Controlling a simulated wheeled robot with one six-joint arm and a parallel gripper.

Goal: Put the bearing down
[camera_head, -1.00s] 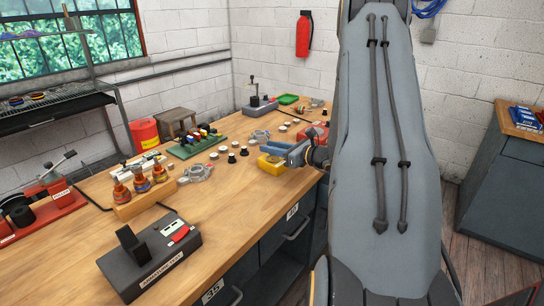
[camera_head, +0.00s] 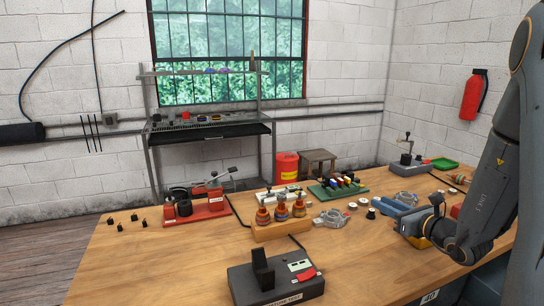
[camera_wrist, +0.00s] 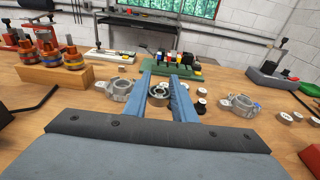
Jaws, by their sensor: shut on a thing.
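My gripper (camera_head: 386,205) is over the right part of the workbench in the head view. In the wrist view its two blue fingers (camera_wrist: 160,80) reach forward and are shut on the bearing (camera_wrist: 159,94), a dark-rimmed metal ring between them. The bearing cannot be made out in the head view. How far it is above the bench is hard to tell.
The wooden workbench (camera_head: 165,262) has bare room at front left. A grey metal housing (camera_wrist: 117,88) stands left of my fingers, and another housing (camera_wrist: 238,103) to the right. Small round parts (camera_wrist: 200,106) lie close by. A green rack (camera_head: 338,190) stands behind.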

